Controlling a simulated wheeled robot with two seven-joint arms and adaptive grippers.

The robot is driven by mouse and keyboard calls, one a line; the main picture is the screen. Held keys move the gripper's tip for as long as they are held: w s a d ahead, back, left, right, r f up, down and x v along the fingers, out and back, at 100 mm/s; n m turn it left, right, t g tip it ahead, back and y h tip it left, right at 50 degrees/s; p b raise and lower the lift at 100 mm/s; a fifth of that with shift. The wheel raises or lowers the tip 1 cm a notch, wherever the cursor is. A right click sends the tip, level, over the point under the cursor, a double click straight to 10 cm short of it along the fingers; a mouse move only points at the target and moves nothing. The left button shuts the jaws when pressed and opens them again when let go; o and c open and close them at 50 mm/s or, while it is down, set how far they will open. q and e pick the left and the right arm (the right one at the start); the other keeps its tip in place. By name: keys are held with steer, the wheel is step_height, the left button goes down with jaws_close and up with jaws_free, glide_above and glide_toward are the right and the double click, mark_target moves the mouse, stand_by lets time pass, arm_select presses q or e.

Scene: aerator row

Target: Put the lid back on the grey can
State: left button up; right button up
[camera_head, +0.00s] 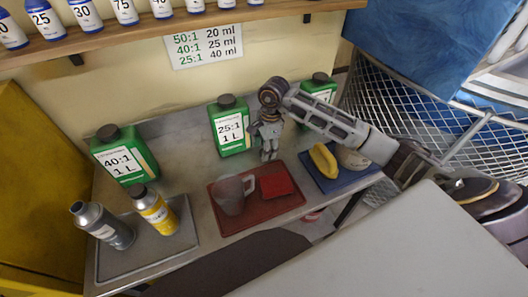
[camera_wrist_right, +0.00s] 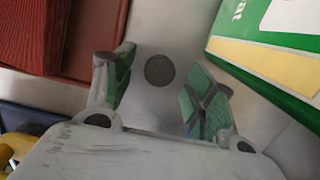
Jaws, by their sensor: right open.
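The grey can (camera_head: 108,228) stands on the dark tray at the front left, with no black cap on its neck. A small dark round disc, which looks like the lid (camera_wrist_right: 160,70), lies on the bench in the right wrist view. It is seen between my right gripper's fingers (camera_wrist_right: 158,90), which are apart and empty. In the head view my right gripper (camera_head: 269,155) points down over the bench behind the red tray, and the lid is hidden there. I cannot tell how high the fingers are above it. My left gripper is not in view.
A yellow can (camera_head: 157,212) with a dark cap stands beside the grey can on the dark tray (camera_head: 125,265). A green jug (camera_head: 230,128) is close to my right gripper. The red tray (camera_head: 240,223) holds a clear jug and a red cloth; the blue tray (camera_head: 345,183) is further right.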

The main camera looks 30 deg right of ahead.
steer(key=shift+f, duration=0.35)
steer(key=c, duration=0.8)
